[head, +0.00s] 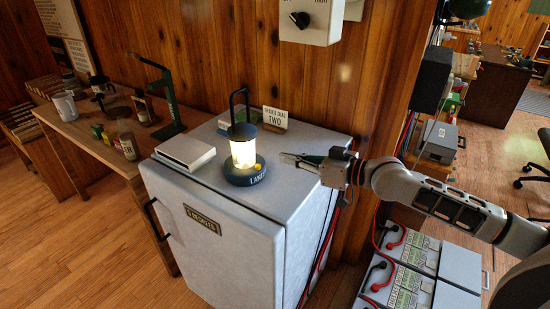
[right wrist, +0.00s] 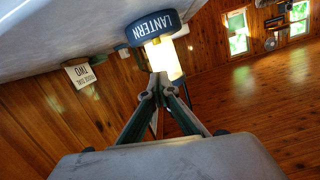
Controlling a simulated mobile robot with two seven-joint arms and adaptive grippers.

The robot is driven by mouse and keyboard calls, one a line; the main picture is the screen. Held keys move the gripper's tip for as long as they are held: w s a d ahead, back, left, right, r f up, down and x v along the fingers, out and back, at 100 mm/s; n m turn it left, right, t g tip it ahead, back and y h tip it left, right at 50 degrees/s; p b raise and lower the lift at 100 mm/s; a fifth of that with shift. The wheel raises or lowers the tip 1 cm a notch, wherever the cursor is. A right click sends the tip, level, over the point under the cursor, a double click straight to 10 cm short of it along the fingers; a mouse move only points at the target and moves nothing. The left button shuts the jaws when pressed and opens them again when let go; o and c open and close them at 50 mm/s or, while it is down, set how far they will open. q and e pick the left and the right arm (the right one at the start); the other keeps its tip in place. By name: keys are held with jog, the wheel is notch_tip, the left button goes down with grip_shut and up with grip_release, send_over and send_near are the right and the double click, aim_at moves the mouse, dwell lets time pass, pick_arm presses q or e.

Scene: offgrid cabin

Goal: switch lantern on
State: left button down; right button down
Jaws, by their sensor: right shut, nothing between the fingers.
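The lantern (head: 245,175) stands upright on top of a grey fridge. It has a dark base with lettering, a black handle and a pale body that glows bright. A small yellow spot shows on its base. In the right wrist view the lantern (right wrist: 152,27) appears upside down just beyond my fingertips, and its body glows there too. My right gripper (head: 286,158) is shut and empty, close to the right of the lantern's base, with its fingertips pointing at it. The fingertips meet in the right wrist view (right wrist: 160,84). I cannot tell whether they touch the lantern. My left gripper is not in view.
The fridge (head: 215,225) also bears a pale flat box (head: 185,150) and a "TWO" sign (head: 275,117). A wall dial box (head: 312,22) hangs above. A wooden table (head: 85,130) with jars stands left. Batteries (head: 405,265) with cables sit low at right.

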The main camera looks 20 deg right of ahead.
jog(key=shift+v, duration=1.65)
jog(key=shift+r, duration=0.1)
